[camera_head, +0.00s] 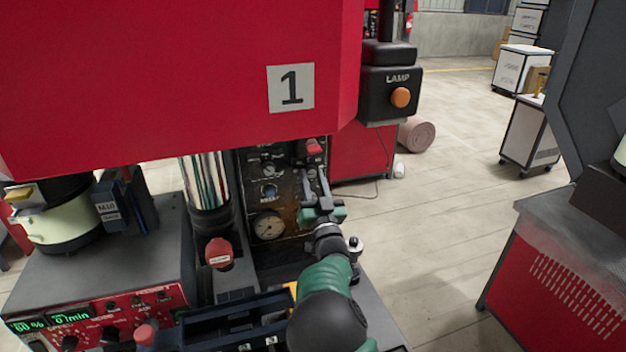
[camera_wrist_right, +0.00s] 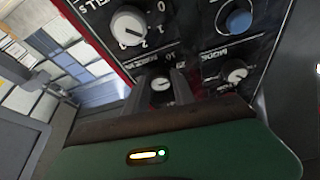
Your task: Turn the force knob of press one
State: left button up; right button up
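Press one is the large red machine with a white plate marked 1 (camera_head: 291,88). Its dark control panel (camera_head: 285,168) sits below the red housing, with several knobs and a round gauge (camera_head: 268,226). My right gripper (camera_head: 317,174) is in front of the panel's right side, fingers apart and pointing at it. In the right wrist view my right gripper (camera_wrist_right: 162,88) is open. A small white-faced knob (camera_wrist_right: 160,84), which appears to be the force knob, shows between its fingertips. I cannot tell whether the fingers touch it. My left gripper is not in view.
In the wrist view, a larger white knob (camera_wrist_right: 128,26), a blue button (camera_wrist_right: 238,20) and the mode knob (camera_wrist_right: 235,75) are close by. A red-capped post (camera_head: 219,252) and a steel column (camera_head: 206,180) stand left of my arm. A lamp box (camera_head: 388,95) hangs at upper right.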

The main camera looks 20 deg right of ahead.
jog(key=shift+d, duration=0.2)
jog(key=shift+c, duration=1.2)
jog(key=shift+a, duration=0.15)
grip_shut()
jog(key=shift+f+m+h+b, duration=0.1)
jog(key=shift+m+h+b, duration=0.5)
jog(key=shift+m+b, duration=0.35)
jog(key=m+h+b, duration=0.1)
jog(key=m+b, duration=0.1)
jog(key=m, duration=0.1)
jog(key=shift+a+m+g+h, duration=0.1)
jog(key=shift+m+g+h, duration=0.15)
jog(key=shift+g+h, duration=0.15)
jog(key=m+h+b, duration=0.1)
jog(key=m+b, duration=0.1)
jog(key=m, duration=0.1)
jog(key=shift+g, duration=0.4)
jog(key=shift+a+r+m+g+h+b, duration=0.15)
jog(key=shift+m+g+h+b, duration=0.2)
jog(key=shift+m, duration=0.5)
jog(key=shift+r+m+g+h+b, duration=0.1)
jog(key=shift+m+g+h+b, duration=0.2)
jog(key=shift+m, duration=0.55)
